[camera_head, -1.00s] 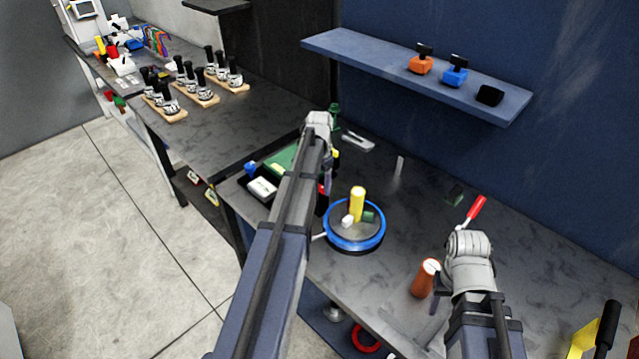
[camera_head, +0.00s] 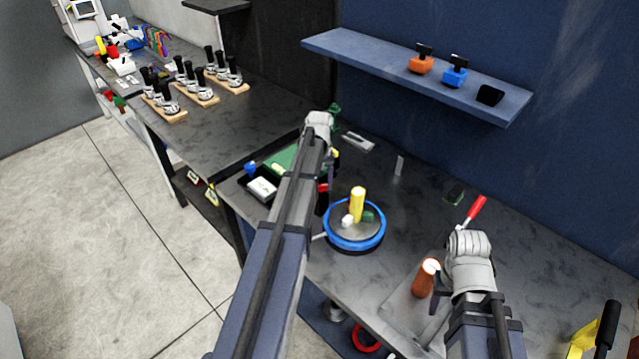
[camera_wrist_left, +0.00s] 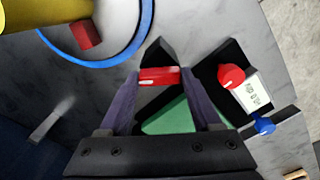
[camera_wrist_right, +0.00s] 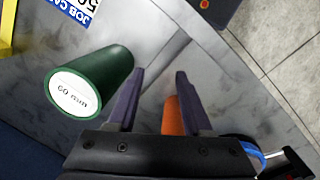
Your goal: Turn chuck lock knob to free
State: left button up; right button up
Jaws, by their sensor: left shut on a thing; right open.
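The positioner's round table with a blue rim (camera_head: 381,236) carries a yellow cylinder (camera_head: 357,203) and small blocks. My left gripper (camera_head: 326,184) is behind and left of it, partly hidden by my forearm. In the left wrist view, my left gripper (camera_wrist_left: 160,78) is shut on a red bar-shaped knob (camera_wrist_left: 160,76) in front of a black block. Any marking by this knob is hidden or unreadable. My right gripper (camera_head: 438,296) is open and empty, beside an orange-brown cylinder (camera_head: 423,281).
A labelled box (camera_wrist_left: 254,92) with a red ball knob (camera_wrist_left: 231,76) stands close to my left fingers, near a blue knob (camera_wrist_left: 264,125). A green cylinder marked 60 mm (camera_wrist_right: 93,80) is near my right fingers. A red-handled lever (camera_head: 475,208) stands behind my right wrist.

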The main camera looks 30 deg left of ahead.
aim_at(319, 185)
pick_arm(q)
jog(key=n, duration=0.4)
jog(key=shift+n, duration=1.8)
jog(key=o, duration=1.4)
jog(key=shift+r, duration=0.1)
notch_tip(319, 185, up, 8)
jog(key=p, duration=0.8)
jog(key=shift+f, duration=0.2)
